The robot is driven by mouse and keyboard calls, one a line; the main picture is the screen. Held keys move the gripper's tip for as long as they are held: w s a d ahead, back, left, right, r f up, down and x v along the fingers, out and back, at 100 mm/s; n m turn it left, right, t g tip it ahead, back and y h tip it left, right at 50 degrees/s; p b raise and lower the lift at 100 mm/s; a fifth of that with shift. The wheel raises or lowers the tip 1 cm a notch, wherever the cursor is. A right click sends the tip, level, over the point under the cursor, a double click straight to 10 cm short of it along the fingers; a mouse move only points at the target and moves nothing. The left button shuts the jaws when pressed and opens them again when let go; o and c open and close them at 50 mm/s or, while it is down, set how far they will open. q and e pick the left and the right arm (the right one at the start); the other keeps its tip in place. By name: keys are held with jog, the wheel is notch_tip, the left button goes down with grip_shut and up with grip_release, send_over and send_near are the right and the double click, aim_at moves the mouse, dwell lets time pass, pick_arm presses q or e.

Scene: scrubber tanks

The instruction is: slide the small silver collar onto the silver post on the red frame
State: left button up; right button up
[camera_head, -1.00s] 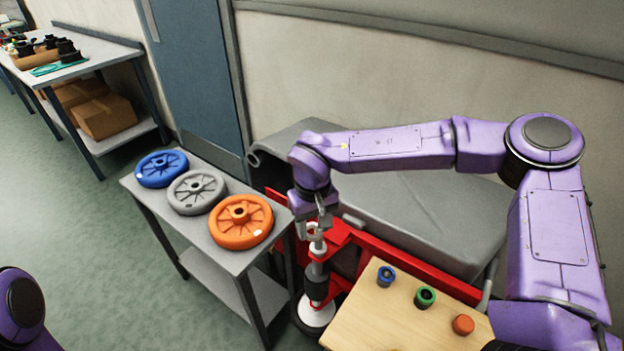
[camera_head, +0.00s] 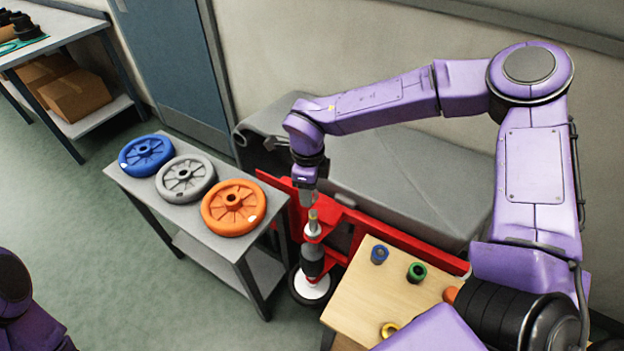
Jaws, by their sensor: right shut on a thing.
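My right gripper (camera_head: 308,196) points down just above the silver post (camera_head: 313,231) on the red frame (camera_head: 352,222). It is shut on a small grey thing, apparently the silver collar, which is mostly hidden by the fingers. A gap seems to separate the fingertips from the post's brassy tip, though the depth is hard to judge. The post stands upright above a black cylinder and a white disc. My left gripper is out of view; only part of my left arm shows at the lower left.
A wooden bench top (camera_head: 352,307) holds a blue collar (camera_head: 379,254), a green collar (camera_head: 416,271), an orange piece (camera_head: 450,295) and a gold ring (camera_head: 390,329). A grey side table (camera_head: 137,186) carries blue, grey and orange wheels. A grey machine body lies behind the frame.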

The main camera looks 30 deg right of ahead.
aim_at(313, 211)
jog(key=m, duration=0.4)
jog(key=d+m, duration=0.1)
jog(key=m, duration=0.1)
jog(key=shift+s+m, duration=0.25)
jog(key=shift+m, duration=0.15)
notch_tip(313, 211, down, 4)
jog(key=b, duration=0.4)
jog(key=shift+s, duration=0.15)
jog(key=shift+f, duration=0.4)
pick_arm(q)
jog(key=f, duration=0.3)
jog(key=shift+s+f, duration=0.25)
pick_arm(e)
jog(key=shift+w+f, duration=0.2)
jog(key=shift+f, duration=0.05)
jog(key=shift+f, duration=0.15)
